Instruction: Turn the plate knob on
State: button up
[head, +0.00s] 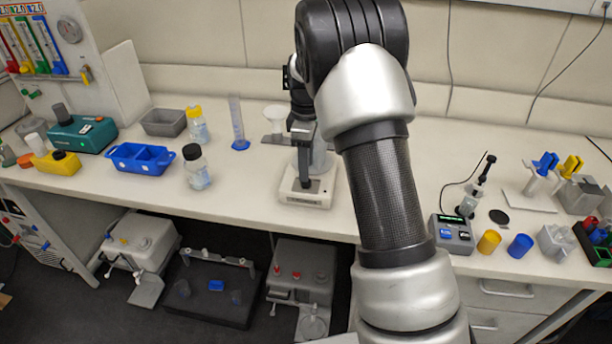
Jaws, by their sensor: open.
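A small white plate device (324,197), which looks like the hotplate, stands near the front edge of the bench in the middle of the head view. A clear vessel (323,163) seems to stand on it or just behind it. My gripper (305,182) points down from the arm in front of this device, its dark fingers over the device's front part. The fingers are seen almost edge-on, so the gap between them is hard to see; the gripper is open and nothing shows in it. I cannot make out the knob; the fingers may hide it.
Left of the device stand a blue measuring cylinder (237,125), a black-capped bottle (196,167) and a blue tray (140,171). On the right are a grey meter (451,235) and yellow and blue cups (488,242). My arm hides the bench between.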

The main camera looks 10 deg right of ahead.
jog(key=shift+f, duration=2.25)
jog(key=shift+c, duration=0.3)
jog(key=c, duration=1)
